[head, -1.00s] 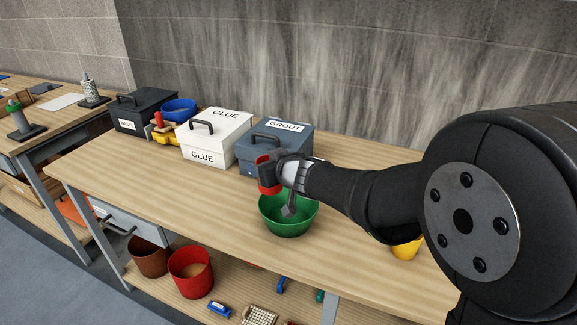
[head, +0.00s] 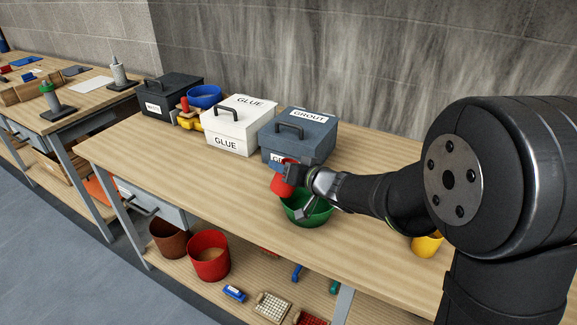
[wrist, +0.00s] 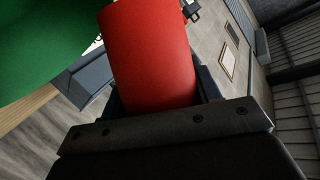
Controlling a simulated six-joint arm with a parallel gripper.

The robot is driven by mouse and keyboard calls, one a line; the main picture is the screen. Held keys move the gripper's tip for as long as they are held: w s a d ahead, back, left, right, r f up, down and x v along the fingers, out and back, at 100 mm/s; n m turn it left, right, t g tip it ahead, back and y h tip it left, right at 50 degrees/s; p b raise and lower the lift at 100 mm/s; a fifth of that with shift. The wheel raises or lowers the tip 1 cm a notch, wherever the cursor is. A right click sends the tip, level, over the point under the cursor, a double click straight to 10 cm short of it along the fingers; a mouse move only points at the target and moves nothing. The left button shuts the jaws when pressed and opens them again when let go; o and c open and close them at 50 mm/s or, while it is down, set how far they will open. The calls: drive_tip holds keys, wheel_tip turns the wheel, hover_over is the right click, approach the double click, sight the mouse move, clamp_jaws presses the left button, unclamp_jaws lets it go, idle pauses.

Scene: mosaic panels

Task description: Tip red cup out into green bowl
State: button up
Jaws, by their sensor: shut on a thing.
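My gripper (head: 291,173) is shut on the red cup (head: 281,184), which is tilted above the left rim of the green bowl (head: 317,216). The bowl stands on the wooden workbench and is partly hidden behind my gripper and the cup. In the wrist view the red cup (wrist: 150,55) fills the middle between the fingers, and the green bowl (wrist: 38,40) shows at the upper left. The inside of the cup is hidden, and I cannot tell whether anything is falling from it.
A blue-grey GROUT box (head: 300,137) stands just behind the bowl. A white GLUE box (head: 232,128), a black box (head: 170,103) and a blue bowl (head: 204,97) stand further left. A yellow cup (head: 428,245) is at the right. The bench's left front (head: 165,160) is clear.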

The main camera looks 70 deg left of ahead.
drive_tip(key=shift+m+g, duration=0.3)
drive_tip(key=shift+m, duration=0.3)
drive_tip(key=m, duration=0.1)
drive_tip(key=m+g+y, duration=0.1)
drive_tip(key=f+m, duration=0.1)
drive_tip(key=m, duration=0.1)
drive_tip(key=shift+w+g+y, duration=0.3)
drive_tip(key=f+m+y, duration=0.1)
drive_tip(key=m, duration=0.1)
drive_tip(key=w+f+m, duration=0.1)
drive_tip(key=m, duration=0.1)
drive_tip(key=shift+g+y, duration=0.4)
drive_tip(key=shift+w+f+m+y, duration=0.1)
drive_tip(key=shift+w+m+y, duration=0.15)
drive_tip(key=shift+m, duration=0.45)
drive_tip(key=shift+w+f+m+y, duration=0.1)
drive_tip(key=shift+m+y, duration=0.25)
drive_tip(key=shift+m, duration=0.35)
drive_tip(key=shift+w+m+y, duration=0.2)
drive_tip(key=shift+m+y, duration=0.1)
drive_tip(key=shift+m, duration=0.4)
